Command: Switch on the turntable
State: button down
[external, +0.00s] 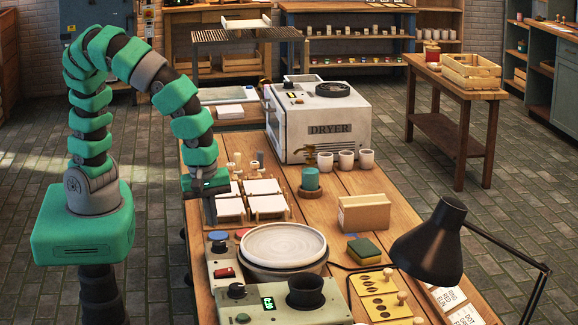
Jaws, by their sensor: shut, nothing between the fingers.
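Whether the wheel turns cannot be told. My gripper (209,218) points down behind the panel, beside the white tiles, apart from the red switch. Its dark fingers are shut and empty.
A green box (268,312) with a lit display and a dark cup stands in front. White tiles (264,188) lie close right of my gripper. A dryer (318,122) stands behind, a carton (364,213) to the right. A black lamp (428,240) overhangs the front right.

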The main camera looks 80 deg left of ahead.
jog(key=shift+r, duration=0.6)
jog(key=shift+f+b, duration=0.15)
jog(key=shift+b, duration=0.25)
jog(key=w+b, duration=0.1)
jog(key=b, duration=0.7)
jog(key=shift+w+d+f+b, duration=0.1)
jog(key=shift+w+f+b, duration=0.1)
jog(key=shift+b, duration=0.15)
jog(key=shift+s+b, duration=0.1)
jog(key=shift+b, duration=0.45)
jog(key=shift+a+r+b, duration=0.2)
jog(key=shift+r+b, duration=0.15)
jog(key=shift+b, duration=0.35)
